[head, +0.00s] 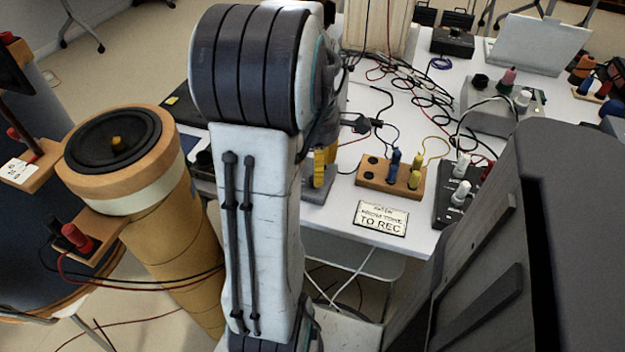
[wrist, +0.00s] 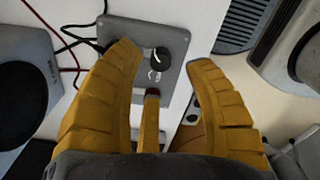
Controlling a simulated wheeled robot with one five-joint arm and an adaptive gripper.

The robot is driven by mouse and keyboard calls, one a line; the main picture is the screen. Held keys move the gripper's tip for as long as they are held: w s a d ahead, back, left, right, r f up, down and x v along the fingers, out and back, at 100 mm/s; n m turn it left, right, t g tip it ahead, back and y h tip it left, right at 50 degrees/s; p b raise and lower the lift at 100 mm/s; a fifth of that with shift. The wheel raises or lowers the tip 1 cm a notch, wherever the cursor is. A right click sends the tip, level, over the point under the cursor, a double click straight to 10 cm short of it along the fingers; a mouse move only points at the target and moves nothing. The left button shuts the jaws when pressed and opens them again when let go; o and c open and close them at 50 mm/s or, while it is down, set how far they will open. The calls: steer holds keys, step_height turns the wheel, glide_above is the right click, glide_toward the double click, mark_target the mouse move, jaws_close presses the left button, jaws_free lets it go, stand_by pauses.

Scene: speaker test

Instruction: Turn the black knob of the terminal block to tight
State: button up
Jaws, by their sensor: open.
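In the wrist view a grey block (wrist: 178,42) lies on the white table with a round black knob (wrist: 160,60) on its top. A small pale mark or part shows just below the knob. My gripper (wrist: 172,68) has its two yellow ribbed fingers spread apart, with the knob between and slightly beyond their tips. A narrow yellow piece with a dark reddish end (wrist: 152,93) stands between the fingers; I cannot tell what it is. In the head view my arm hides most of this spot; a bit of yellow and a grey base (head: 318,187) show beside it.
A wooden block (head: 372,172) with blue and yellow posts stands to the right of my arm, near a sign (head: 381,218). A black block (head: 452,208) with white knobs is further right. Loose cables cross the table. A cardboard-tube speaker (head: 160,210) stands left.

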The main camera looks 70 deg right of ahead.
steer(key=shift+f+b, duration=0.45)
steer(key=shift+f, duration=1.65)
steer(key=shift+c, duration=0.2)
jaws_close()
